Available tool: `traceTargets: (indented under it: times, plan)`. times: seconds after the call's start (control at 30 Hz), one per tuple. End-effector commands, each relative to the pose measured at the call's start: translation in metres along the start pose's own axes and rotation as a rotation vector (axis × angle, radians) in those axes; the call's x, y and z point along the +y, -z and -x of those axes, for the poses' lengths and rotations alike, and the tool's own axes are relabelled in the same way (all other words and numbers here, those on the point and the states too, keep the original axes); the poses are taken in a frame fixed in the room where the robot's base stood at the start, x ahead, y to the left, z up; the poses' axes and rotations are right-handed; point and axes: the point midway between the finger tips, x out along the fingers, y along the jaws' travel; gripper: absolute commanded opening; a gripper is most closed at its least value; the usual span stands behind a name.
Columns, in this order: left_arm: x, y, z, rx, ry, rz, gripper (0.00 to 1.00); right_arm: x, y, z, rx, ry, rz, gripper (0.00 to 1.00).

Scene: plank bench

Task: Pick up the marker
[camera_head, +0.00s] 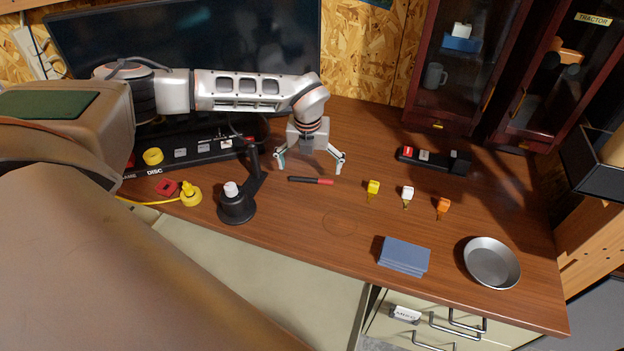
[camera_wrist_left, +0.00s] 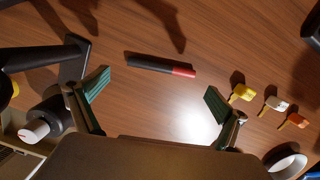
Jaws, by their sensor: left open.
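The marker (camera_head: 311,181) lies flat on the wooden bench, black with a red end pointing right. It also shows in the left wrist view (camera_wrist_left: 161,66), beyond and between my fingertips. My left gripper (camera_head: 310,164) is open and empty above the bench, a little behind the marker in the head view. Its green-padded fingers (camera_wrist_left: 152,95) are spread apart in the left wrist view, and neither touches the marker. My right gripper is in neither view.
A black stand (camera_head: 238,204) with a white knob is left of the marker. A blue stack (camera_head: 404,256) and metal bowl (camera_head: 492,262) are near the front. A black strip (camera_head: 434,161) lies at the back.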

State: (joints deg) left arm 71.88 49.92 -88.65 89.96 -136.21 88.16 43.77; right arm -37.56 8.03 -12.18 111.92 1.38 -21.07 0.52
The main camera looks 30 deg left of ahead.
Motion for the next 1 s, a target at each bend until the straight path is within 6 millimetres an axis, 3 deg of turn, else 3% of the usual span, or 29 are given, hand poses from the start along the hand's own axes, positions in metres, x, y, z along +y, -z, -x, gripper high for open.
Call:
traceTargets:
  times: [0.2, 0.33, 0.6, 0.7, 1.0]
  plan:
    - [-0.003, -0.001, -0.033, 0.003, -0.001, -0.001, 1.0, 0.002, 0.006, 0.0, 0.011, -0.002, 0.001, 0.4]
    - [-0.003, -0.002, -0.043, 0.001, 0.0, -0.001, 1.0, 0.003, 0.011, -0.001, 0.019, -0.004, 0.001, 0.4]
    - [-0.003, -0.002, -0.046, 0.0, 0.0, -0.001, 1.0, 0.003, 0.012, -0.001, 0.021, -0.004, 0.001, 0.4]
    - [-0.003, -0.002, -0.046, 0.0, 0.0, -0.001, 0.78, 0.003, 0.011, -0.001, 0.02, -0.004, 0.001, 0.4]
    - [-0.003, -0.002, -0.045, 0.0, 0.0, -0.001, 0.78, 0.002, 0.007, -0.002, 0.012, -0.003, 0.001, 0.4]
